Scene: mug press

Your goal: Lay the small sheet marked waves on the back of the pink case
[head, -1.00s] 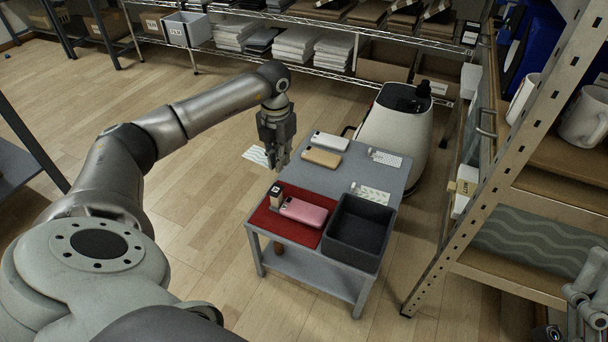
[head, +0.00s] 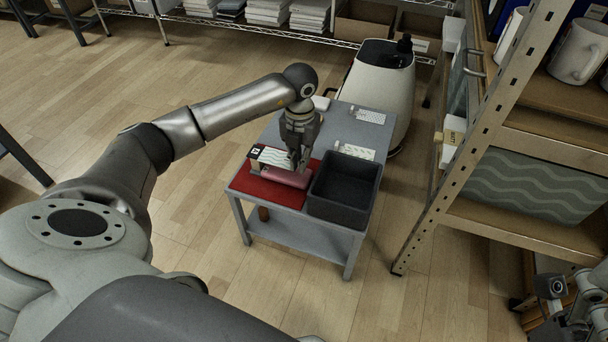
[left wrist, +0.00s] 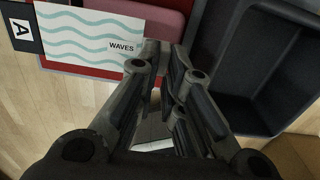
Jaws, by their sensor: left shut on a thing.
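My left gripper (head: 300,166) is shut on the edge of the small white sheet (head: 272,155) with teal wavy lines. In the left wrist view the sheet (left wrist: 85,35) reads WAVES next to the fingertips. The pink case (head: 288,178) lies on the red mat (head: 262,190). The sheet is over the mat and overlaps part of the pink case (left wrist: 160,14) in the wrist view. I cannot tell whether they touch. My right gripper (head: 590,300) shows only partly at the lower right edge.
A dark grey bin (head: 345,188) stands right of the mat on the grey table (head: 290,128). A block marked A (head: 254,155) stands at the mat's left. Two patterned sheets (head: 370,116) (head: 358,152) lie at the right. A white case (head: 320,102) is partly hidden by my arm.

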